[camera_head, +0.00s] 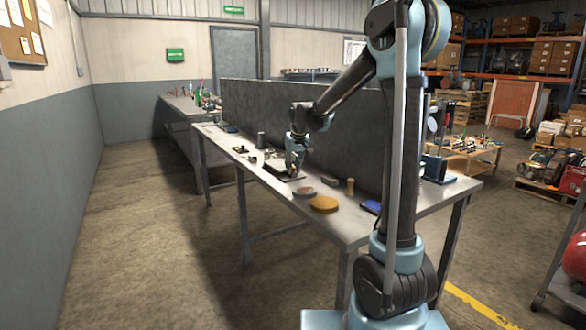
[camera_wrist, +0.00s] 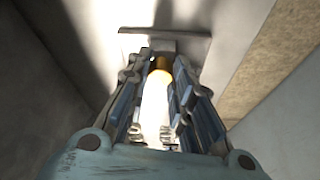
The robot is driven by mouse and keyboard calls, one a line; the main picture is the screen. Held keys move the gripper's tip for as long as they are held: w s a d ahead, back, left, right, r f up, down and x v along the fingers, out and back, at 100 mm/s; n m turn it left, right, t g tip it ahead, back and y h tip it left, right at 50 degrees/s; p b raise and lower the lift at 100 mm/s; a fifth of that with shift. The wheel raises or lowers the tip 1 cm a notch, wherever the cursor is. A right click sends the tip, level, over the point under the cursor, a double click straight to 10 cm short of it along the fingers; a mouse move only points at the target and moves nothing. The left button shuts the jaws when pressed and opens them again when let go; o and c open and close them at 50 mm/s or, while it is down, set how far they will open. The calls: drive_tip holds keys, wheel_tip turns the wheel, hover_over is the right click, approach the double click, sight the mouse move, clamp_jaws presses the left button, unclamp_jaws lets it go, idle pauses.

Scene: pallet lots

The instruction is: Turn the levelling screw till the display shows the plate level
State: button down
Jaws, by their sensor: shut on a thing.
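In the wrist view, the levelling screw (camera_wrist: 159,80) shows as a brass-coloured knob, brightly lit on its near side. My gripper (camera_wrist: 160,64) has one finger on each side of it and is shut on it. In the head view, my gripper (camera_head: 294,172) reaches down to a flat dark plate (camera_head: 279,162) on the bench. The screw is hidden there behind my gripper. A grey block (camera_wrist: 148,44) stands just beyond the fingertips in the wrist view. I cannot read a display in either view, nor tell the plate's tilt.
The grey bench (camera_head: 340,228) has a tall dark back panel (camera_head: 270,115) close behind my gripper. The floor left of the bench is clear.

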idle(0.4)
drive_tip(key=c, duration=1.7)
unclamp_jaws()
drive_tip(key=v, duration=1.2)
drive_tip(key=shift+o, duration=0.6)
drive_tip(key=shift+f, duration=0.1)
